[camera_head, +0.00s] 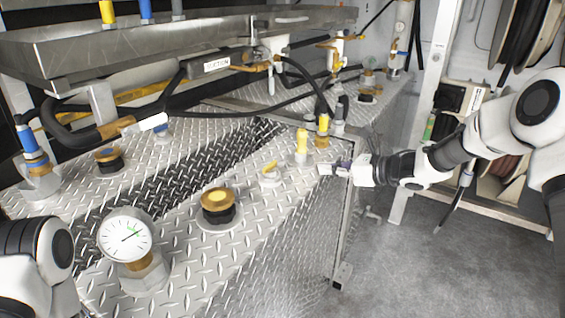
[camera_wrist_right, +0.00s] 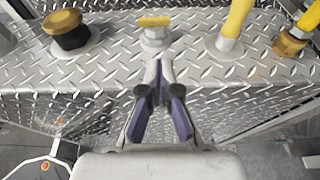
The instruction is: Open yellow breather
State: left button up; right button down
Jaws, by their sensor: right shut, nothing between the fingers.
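A small fitting with a flat yellow handle (camera_head: 270,166) stands on the diamond-plate tank top; it also shows in the right wrist view (camera_wrist_right: 155,22), just beyond my fingertips. A yellow upright cylinder (camera_head: 302,140) on a pale base stands to its right, and appears in the wrist view (camera_wrist_right: 238,18). Which of these is the yellow breather I cannot tell. My right gripper (camera_head: 326,169) is shut and empty at the tank's front edge, apart from both. It points toward the yellow handle in the wrist view (camera_wrist_right: 158,68). My left gripper is out of view; only my left arm shows.
A black-and-gold cap (camera_head: 218,204) and a round gauge (camera_head: 125,236) stand on the tank top (camera_head: 255,225). Another yellow cylinder (camera_head: 323,124) is on a brass fitting. Hoses and a metal shelf (camera_head: 150,45) hang above. Hose reels are at right; the floor in front is open.

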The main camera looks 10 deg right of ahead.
aim_at(275, 163)
jog(key=x, duration=0.4)
jog(key=p+x, duration=0.1)
jog(key=x, duration=0.8)
jog(key=shift+w+d+r+p, duration=0.1)
jog(key=shift+w+r+p, duration=0.2)
jog(key=shift+w+r, duration=0.1)
jog(key=shift+w+a, duration=0.3)
jog(key=shift+a, duration=0.05)
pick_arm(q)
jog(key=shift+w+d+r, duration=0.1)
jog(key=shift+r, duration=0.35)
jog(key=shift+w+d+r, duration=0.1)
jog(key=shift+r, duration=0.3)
